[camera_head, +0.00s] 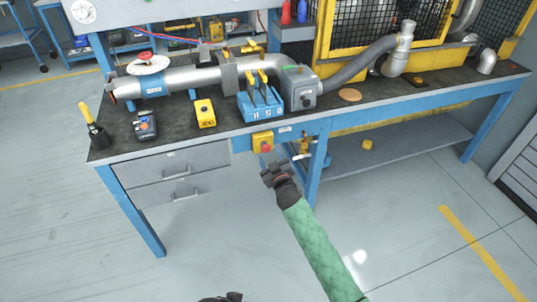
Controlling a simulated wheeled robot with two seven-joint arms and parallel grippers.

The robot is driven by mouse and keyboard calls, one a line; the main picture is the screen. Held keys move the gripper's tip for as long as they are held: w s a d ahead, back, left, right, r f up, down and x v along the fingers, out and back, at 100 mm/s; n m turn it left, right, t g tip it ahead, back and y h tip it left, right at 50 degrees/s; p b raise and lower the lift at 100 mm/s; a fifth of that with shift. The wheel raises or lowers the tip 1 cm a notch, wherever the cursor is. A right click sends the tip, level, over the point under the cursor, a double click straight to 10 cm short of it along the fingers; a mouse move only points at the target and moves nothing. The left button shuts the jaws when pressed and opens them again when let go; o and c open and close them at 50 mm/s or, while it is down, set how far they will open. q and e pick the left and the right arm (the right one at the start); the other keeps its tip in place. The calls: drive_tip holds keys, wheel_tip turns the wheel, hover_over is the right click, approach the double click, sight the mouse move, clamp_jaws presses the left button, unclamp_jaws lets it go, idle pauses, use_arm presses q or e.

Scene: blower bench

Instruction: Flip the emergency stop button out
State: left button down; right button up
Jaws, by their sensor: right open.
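The emergency stop button (266,148) is a red knob on a yellow box (262,136) fixed to the blue front edge of the workbench. Whether the knob is pushed in or out is too small to tell. My right gripper (270,173), at the end of a green-sleeved arm, is open and empty.
The workbench (345,112) carries a metal pipe (195,77), a blue lever rack (261,104), a yellow box (205,113) and a handheld meter (146,125). Brass valve fittings (304,147) hang right of the button. Drawers (170,167) are to the left. The floor in front is clear.

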use_arm(q)
drive_tip(key=f, duration=0.3)
drive_tip(key=shift+w+d, duration=0.15)
drive_tip(key=shift+w, duration=0.1)
use_arm(e)
drive_tip(key=v, duration=0.5)
drive_tip(key=shift+s, duration=0.1)
drive_tip(key=s+d+f+m+g+h, duration=0.1)
drive_tip(key=d+f+m+g+h, duration=0.1)
drive_tip(key=d+f+g+h, duration=0.15)
drive_tip(key=s+d+r+m+g+h, duration=0.2)
drive_tip(key=s+d+r+g, duration=0.15)
drive_tip(key=s, duration=0.45)
use_arm(q)
drive_tip(key=s+a+r+g+y+p, duration=0.2)
drive_tip(key=a+r+p, duration=0.4)
drive_tip(key=r, duration=0.7)
drive_tip(key=shift+s+a, duration=0.7)
drive_tip(key=shift+a, duration=0.1)
use_arm(e)
drive_tip(key=s+d+f+m+g+y, duration=0.1)
drive_tip(key=s+g, duration=0.3)
drive_tip(key=s, duration=1.3)
drive_tip(key=s+d+f+g, duration=0.2)
drive_tip(key=s+d+g, duration=0.1)
drive_tip(key=s, duration=1.5)
drive_tip(key=shift+m+g+y, duration=0.35)
drive_tip(key=shift+m+g, duration=0.05)
drive_tip(key=shift+g, duration=0.1)
